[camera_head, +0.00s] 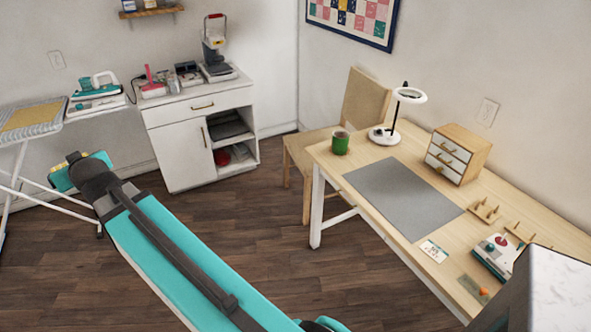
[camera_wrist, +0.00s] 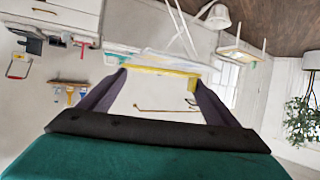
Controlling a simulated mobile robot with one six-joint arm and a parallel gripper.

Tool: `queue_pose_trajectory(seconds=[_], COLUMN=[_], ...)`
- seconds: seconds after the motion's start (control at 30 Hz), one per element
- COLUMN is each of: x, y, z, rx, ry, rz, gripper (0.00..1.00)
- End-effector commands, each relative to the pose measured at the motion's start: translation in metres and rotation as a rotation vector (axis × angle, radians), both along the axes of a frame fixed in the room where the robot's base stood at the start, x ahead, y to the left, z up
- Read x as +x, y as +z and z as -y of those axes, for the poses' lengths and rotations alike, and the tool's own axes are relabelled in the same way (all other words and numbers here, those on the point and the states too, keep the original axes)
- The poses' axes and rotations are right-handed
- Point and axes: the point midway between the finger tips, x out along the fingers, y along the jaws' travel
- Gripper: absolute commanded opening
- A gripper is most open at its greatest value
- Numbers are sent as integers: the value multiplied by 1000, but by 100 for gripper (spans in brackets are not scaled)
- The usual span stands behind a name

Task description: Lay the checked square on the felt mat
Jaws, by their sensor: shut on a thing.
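My gripper (camera_head: 66,162) is at the left in the head view, near the ironing board and far from the desk. In the wrist view its two dark fingers (camera_wrist: 161,72) stand apart, with a thin yellow strip (camera_wrist: 160,70) spanning their tips. I take this strip, seen nearly edge-on, to be the checked square; no checks can be made out. In the head view the arm and gripper largely hide it. A flat grey mat (camera_head: 400,195), which looks like the felt mat, lies on the desk with its surface bare.
The desk (camera_head: 335,172) also bears a green mug (camera_head: 340,143), ring lamp (camera_head: 384,135), small drawer box (camera_head: 458,155), spool pegs (camera_head: 485,210) and a card (camera_head: 433,250). A chair (camera_head: 358,110) stands behind it. The ironing board (camera_head: 30,115) and white cabinet (camera_head: 190,140) stand left. Open floor lies between.

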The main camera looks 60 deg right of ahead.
Motion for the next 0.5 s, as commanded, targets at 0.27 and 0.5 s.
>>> queue_pose_trajectory(seconds=[0.27,0.5], x=[-8,-26], y=[-33,-60], z=[105,193], rx=[-1,0], ry=[-192,-359], rz=[-1,-1], gripper=[59,59])
